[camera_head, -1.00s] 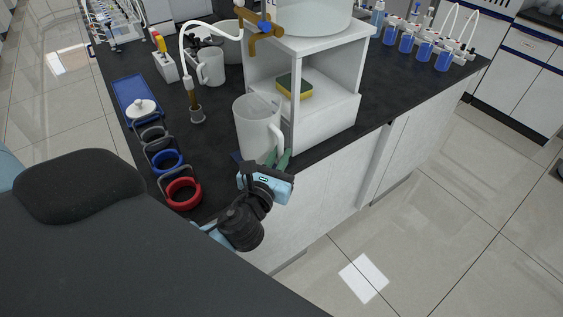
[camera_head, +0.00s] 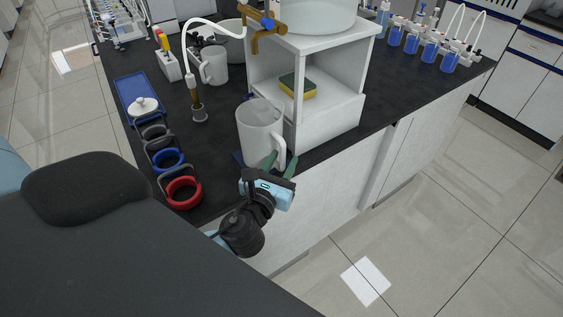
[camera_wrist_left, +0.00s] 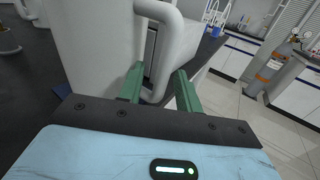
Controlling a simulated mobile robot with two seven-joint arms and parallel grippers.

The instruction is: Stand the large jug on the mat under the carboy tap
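The large white jug (camera_head: 257,137) stands upright at the counter's front edge, beside the white stand, its handle facing my left gripper (camera_head: 279,163). The gripper's green fingers are apart, one on each side of the handle's lower part. In the left wrist view the jug (camera_wrist_left: 95,45) fills the upper left, and gaps show between handle and fingers of the gripper (camera_wrist_left: 160,88). A dark blue patch (camera_head: 237,158), perhaps the mat, shows at the jug's base; the rest is hidden. The brass tap (camera_head: 265,42) juts from the carboy (camera_head: 315,14) above. My right gripper is out of view.
The white stand (camera_head: 338,112) holds a yellow-green sponge (camera_head: 297,88). A smaller mug (camera_head: 214,68) stands behind.

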